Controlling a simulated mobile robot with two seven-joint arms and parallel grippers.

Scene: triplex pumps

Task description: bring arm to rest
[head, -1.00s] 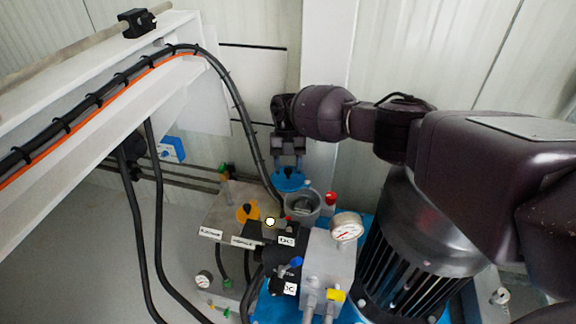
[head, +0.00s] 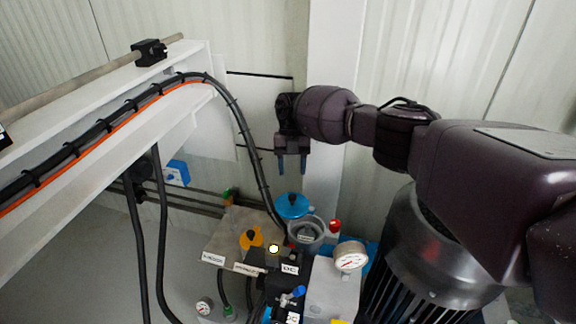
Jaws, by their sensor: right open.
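My right arm reaches in from the right side of the head view. Its gripper (head: 292,164) points down, open and empty, with a gap between its two fingers. It hangs above a blue round cap (head: 292,206) and is apart from it. The cap sits behind a grey cylindrical cup (head: 306,232) on the pump unit. My left gripper is not in view.
A pressure gauge (head: 350,256) and a dark finned motor (head: 420,250) stand below my right arm. An orange cap (head: 251,239) is on the left. A white beam (head: 110,150) carries black hoses (head: 238,115) close to the gripper. A pale wall is behind.

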